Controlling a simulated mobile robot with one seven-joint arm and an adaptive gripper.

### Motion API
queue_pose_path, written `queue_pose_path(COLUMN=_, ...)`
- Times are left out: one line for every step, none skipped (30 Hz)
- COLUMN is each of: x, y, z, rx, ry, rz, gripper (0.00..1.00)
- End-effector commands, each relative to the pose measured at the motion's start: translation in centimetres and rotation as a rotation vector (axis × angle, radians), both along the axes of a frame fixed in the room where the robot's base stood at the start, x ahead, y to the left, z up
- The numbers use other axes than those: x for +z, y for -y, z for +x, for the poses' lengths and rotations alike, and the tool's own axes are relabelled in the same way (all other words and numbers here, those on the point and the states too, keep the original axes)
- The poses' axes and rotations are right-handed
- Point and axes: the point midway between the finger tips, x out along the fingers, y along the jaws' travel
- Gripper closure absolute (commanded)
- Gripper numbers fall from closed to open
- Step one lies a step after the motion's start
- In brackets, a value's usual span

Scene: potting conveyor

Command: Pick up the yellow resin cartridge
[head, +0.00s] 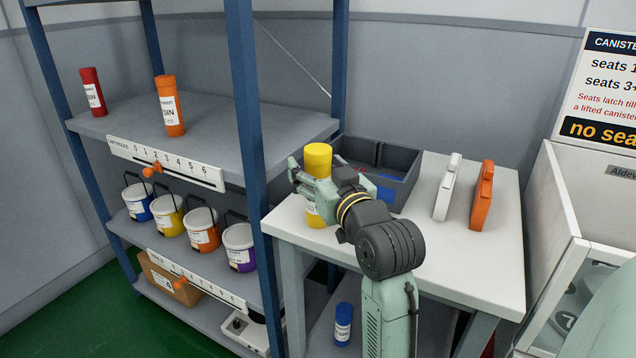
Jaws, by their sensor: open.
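The yellow resin cartridge (318,158) stands upright near the left end of the white table (440,266). Its yellow top and its lower part with a white label show; its middle is hidden behind my gripper. My gripper (308,180) is open at the cartridge's mid-height, with its fingers at or around the cartridge. I cannot tell whether the fingers touch it. My arm reaches in from the front right of it.
A grey divided bin (408,178) stands behind my gripper. White (447,188) and orange (482,196) upright items stand to the right. The shelf's blue post (250,140) is close on the left. Red (93,92) and orange (170,106) cartridges stand on the shelf. The table's front right is clear.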

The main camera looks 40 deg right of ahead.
Motion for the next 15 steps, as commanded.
queue_pose_path(x=-0.01, y=0.02, z=0.07, rx=0.0, ry=0.0, rz=0.0, gripper=0.33)
queue_pose_path(x=-0.02, y=0.02, z=0.07, rx=0.0, ry=0.0, rz=0.0, gripper=0.33)
queue_pose_path(x=-0.03, y=0.0, z=0.05, rx=0.0, ry=0.0, rz=0.0, gripper=0.33)
queue_pose_path(x=-0.03, y=0.0, z=0.05, rx=0.0, ry=0.001, rz=0.0, gripper=0.33)
queue_pose_path(x=-0.03, y=0.0, z=0.04, rx=0.0, ry=0.001, rz=0.0, gripper=0.33)
queue_pose_path(x=-0.03, y=0.01, z=0.03, rx=0.0, ry=0.0, rz=0.0, gripper=0.34)
queue_pose_path(x=-0.03, y=0.0, z=0.03, rx=0.0, ry=0.0, rz=0.0, gripper=0.36)
queue_pose_path(x=-0.02, y=0.01, z=0.03, rx=0.0, ry=0.0, rz=0.0, gripper=0.38)
queue_pose_path(x=-0.02, y=0.0, z=0.02, rx=0.0, ry=0.001, rz=0.0, gripper=0.41)
queue_pose_path(x=-0.02, y=0.0, z=0.02, rx=0.0, ry=0.0, rz=0.0, gripper=0.43)
queue_pose_path(x=-0.02, y=0.0, z=0.02, rx=0.0, ry=0.0, rz=0.0, gripper=0.45)
queue_pose_path(x=-0.02, y=0.0, z=0.01, rx=0.0, ry=0.0, rz=0.0, gripper=0.48)
queue_pose_path(x=-0.02, y=0.0, z=0.01, rx=0.0, ry=0.0, rz=0.0, gripper=0.5)
queue_pose_path(x=-0.02, y=-0.01, z=0.01, rx=0.0, ry=0.0, rz=0.0, gripper=0.52)
queue_pose_path(x=-0.02, y=-0.01, z=0.01, rx=0.0, ry=0.0, rz=0.0, gripper=0.54)
